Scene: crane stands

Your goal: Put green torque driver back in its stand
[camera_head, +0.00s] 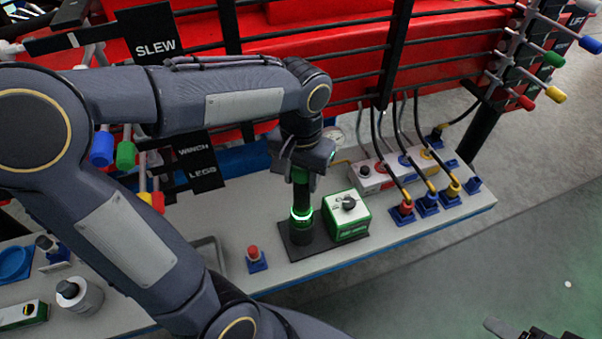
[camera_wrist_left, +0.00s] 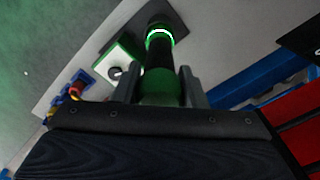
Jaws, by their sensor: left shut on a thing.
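The green torque driver (camera_head: 301,197) is upright, with a black shaft and a green part. My left gripper (camera_head: 301,165) is shut on its upper part. In the left wrist view the driver (camera_wrist_left: 160,85) sits between the two fingers. The stand (camera_head: 300,237) is a dark holder on a flat black plate, with a glowing green ring around its mouth; the ring also shows in the left wrist view (camera_wrist_left: 160,33). The driver's lower end meets the ring, and how deep it sits is hidden. A dark part of my right gripper (camera_head: 515,331) shows at the bottom right.
A green and white box with a black knob (camera_head: 347,215) stands right beside the stand. A red button on a blue base (camera_head: 256,259) is to the left. Cabled plugs (camera_head: 427,200) stand to the right. Red crane structure and levers rise behind the bench.

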